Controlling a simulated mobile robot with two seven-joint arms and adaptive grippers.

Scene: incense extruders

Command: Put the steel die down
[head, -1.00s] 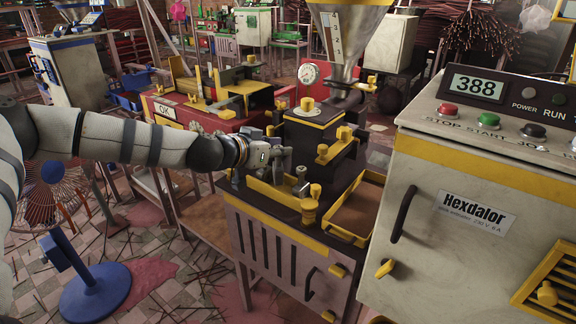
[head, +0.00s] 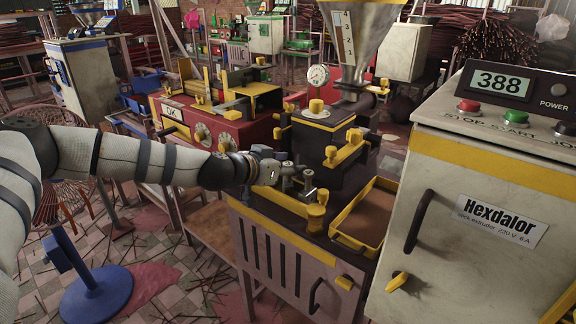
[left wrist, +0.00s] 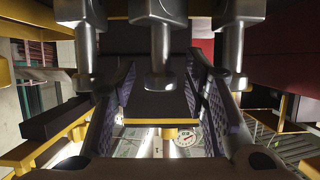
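My left gripper (head: 286,174) is low over that deck, just left of the steel piece. In the left wrist view the patterned pads of my left gripper (left wrist: 164,98) stand apart, with the dark extruder body showing between them. I see nothing clamped between the pads. Steel posts show at the top of that view; I cannot tell which belong to my gripper. My right gripper is out of view.
A yellow-rimmed tray (head: 343,240) lies right of the deck. The Hexdalor control cabinet (head: 470,215) stands close on the right. The extruder's hopper (head: 362,35) rises behind. A red machine (head: 235,130) stands at the back left, and a blue-based fan (head: 95,295) on the floor.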

